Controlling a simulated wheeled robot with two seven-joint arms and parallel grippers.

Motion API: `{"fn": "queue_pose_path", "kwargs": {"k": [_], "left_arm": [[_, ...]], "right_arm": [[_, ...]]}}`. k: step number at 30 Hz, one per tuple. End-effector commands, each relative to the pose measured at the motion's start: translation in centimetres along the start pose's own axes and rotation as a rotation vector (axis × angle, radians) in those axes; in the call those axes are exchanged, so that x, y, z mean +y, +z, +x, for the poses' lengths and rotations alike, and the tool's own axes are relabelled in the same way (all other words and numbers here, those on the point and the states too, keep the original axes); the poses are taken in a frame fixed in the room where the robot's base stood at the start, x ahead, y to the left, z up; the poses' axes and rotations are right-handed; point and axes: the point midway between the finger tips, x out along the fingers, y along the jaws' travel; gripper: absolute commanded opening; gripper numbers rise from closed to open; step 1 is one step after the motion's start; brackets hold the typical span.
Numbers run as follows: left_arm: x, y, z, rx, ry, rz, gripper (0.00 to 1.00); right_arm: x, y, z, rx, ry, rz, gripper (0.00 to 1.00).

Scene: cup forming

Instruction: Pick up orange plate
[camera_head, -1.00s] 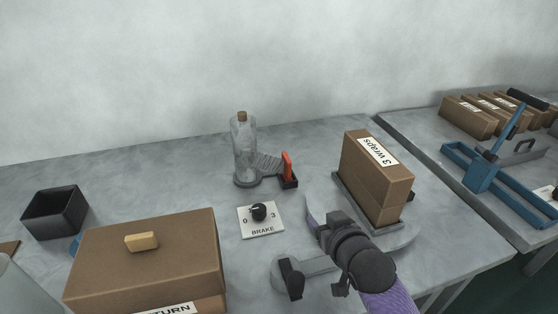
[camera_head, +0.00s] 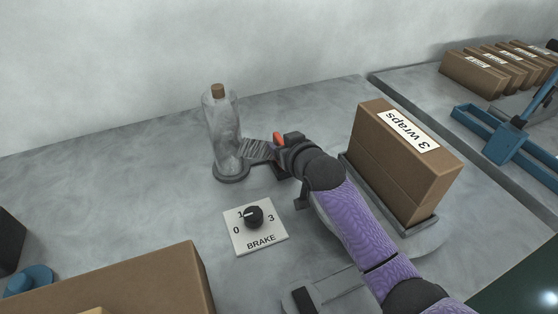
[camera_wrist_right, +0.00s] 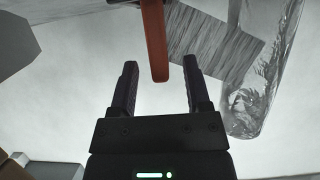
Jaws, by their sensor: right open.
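The orange plate (camera_head: 278,138) stands upright beside the film at the glass bottle's side, mostly hidden behind my right gripper in the head view. In the right wrist view the orange plate (camera_wrist_right: 155,45) shows as a narrow upright strip, its near end between the two fingertips. My right gripper (camera_head: 288,150) is open. Its fingers (camera_wrist_right: 160,64) lie one on each side of the plate, with a gap to each. My left gripper is not in view.
A corked clear bottle (camera_head: 224,140) stands just left, with ribbed grey film (camera_head: 256,151) toward the plate. A brake dial (camera_head: 255,226) lies in front. A "3 wraps" box (camera_head: 405,165) stands right on a dark tray. A brown box (camera_head: 130,285) is at lower left.

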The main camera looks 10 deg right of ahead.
Motion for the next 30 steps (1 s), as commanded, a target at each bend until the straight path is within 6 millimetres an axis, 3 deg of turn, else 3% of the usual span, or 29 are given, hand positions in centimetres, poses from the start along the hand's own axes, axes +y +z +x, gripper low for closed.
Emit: {"fn": "queue_pose_path", "kwargs": {"k": [1,3,9,11,18,30], "left_arm": [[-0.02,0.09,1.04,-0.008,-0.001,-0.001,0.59],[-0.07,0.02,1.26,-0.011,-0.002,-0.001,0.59],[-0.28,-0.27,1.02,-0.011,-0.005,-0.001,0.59],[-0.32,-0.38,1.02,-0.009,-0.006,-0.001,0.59],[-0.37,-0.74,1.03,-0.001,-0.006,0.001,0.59],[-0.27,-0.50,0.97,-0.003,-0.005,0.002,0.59]], "right_arm": [[-0.08,0.63,1.07,-0.003,-0.001,0.001,0.62],[-0.10,0.40,1.60,-0.002,-0.002,0.001,0.62],[-0.10,0.03,1.57,-0.001,-0.002,0.001,0.62],[-0.10,0.03,1.56,-0.001,-0.001,0.001,0.51],[-0.09,0.04,1.55,-0.001,-0.001,0.001,0.00],[-0.09,-0.05,1.50,0.000,-0.001,0.001,0.00]]}}
